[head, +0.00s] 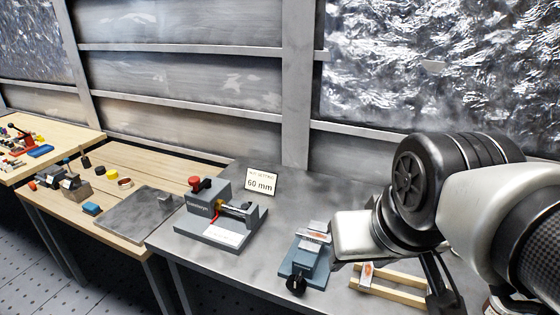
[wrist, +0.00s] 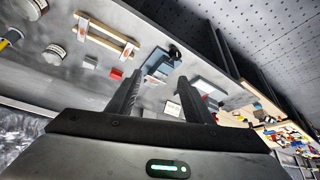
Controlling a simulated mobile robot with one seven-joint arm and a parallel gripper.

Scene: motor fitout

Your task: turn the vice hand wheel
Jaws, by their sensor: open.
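The small blue-grey vice (head: 305,262) stands on the grey bench in the head view, with a pale piece across its top. Its black hand wheel (head: 296,284) faces the bench's front edge. In the wrist view the vice (wrist: 158,66) shows beyond my fingertips, and the hand wheel (wrist: 175,51) lies just past them in the picture. My gripper (wrist: 161,76) is open and empty, its two black fingers apart. It appears clear of the vice. In the head view my arm is at the right, and I cannot make out the fingertips clearly.
A grey fixture (head: 222,222) with a red knob stands left of the vice, beside a sign (head: 261,182) reading 60 mm. A wooden frame (head: 394,283) lies to the right. A wooden bench (head: 140,172) with small parts is farther left. Bare bench separates fixture and vice.

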